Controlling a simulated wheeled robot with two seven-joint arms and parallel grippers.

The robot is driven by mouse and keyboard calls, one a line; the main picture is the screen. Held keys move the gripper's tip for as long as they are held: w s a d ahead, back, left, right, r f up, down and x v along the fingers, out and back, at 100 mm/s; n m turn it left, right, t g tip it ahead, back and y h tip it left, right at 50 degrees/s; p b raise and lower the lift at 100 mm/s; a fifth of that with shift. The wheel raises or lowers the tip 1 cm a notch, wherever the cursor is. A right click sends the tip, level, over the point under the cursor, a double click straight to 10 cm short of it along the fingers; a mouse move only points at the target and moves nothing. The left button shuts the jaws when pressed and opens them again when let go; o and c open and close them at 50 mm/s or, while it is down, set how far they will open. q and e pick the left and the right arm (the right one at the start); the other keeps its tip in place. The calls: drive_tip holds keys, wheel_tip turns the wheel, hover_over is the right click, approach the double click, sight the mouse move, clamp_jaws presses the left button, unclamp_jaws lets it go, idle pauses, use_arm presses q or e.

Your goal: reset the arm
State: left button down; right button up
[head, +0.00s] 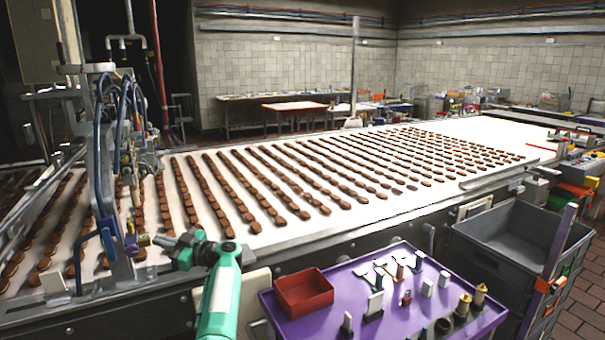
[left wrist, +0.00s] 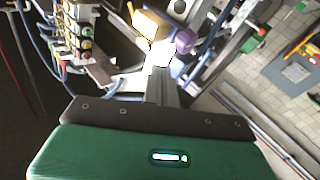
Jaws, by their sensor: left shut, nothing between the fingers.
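My left arm is teal and white and rises from the lower middle of the head view. Its wrist bends to the left, and the left gripper (head: 165,241) points at the metal machine (head: 118,190) with blue hoses beside the conveyor. The gripper is shut and empty. In the left wrist view the shut gripper (left wrist: 160,66) reaches away from the green housing, with a bright patch near its tips. Yellow and purple parts lie beyond the tips there; I cannot tell whether they touch. My right gripper shows in neither view.
The white conveyor (head: 340,212) carries rows of brown biscuits (head: 250,185). A purple cart (head: 330,325) in front holds a red tray (head: 304,291) and several small tools. A grey crate (head: 515,235) stands at the right. The machine and conveyor edge are close to my left gripper.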

use_arm(q)
drive_tip(key=s+d+f+m+t+h, duration=0.5)
drive_tip(key=s+d+f+m+h, duration=0.1)
drive_tip(key=s+f+m+h, duration=0.45)
drive_tip(key=s+d+f+m+t+h, duration=0.5)
drive_tip(key=s+d+f+m+h, duration=0.1)
drive_tip(key=s+f+m+h, duration=0.45)
drive_tip(key=s+d+f+g+y, duration=0.15)
drive_tip(key=s+g, duration=0.35)
drive_tip(key=s, duration=1.1)
drive_tip(key=s+d+f+g, duration=0.1)
drive_tip(key=s+f+g, duration=0.3)
drive_tip(key=s, duration=1.2)
wheel_tip(320, 180, down, 27)
drive_tip(key=g, duration=0.2)
drive_tip(key=s+a+f+g, duration=0.1)
drive_tip(key=s+f, duration=0.8)
drive_tip(key=f, duration=0.1)
drive_tip(key=s+a+f+p, duration=0.1)
drive_tip(key=s+a+f, duration=0.1)
drive_tip(key=s+f, duration=0.8)
drive_tip(key=shift+s+a+f+g, duration=0.15)
drive_tip(key=shift+a+f+g, duration=0.2)
drive_tip(key=shift+f, duration=0.45)
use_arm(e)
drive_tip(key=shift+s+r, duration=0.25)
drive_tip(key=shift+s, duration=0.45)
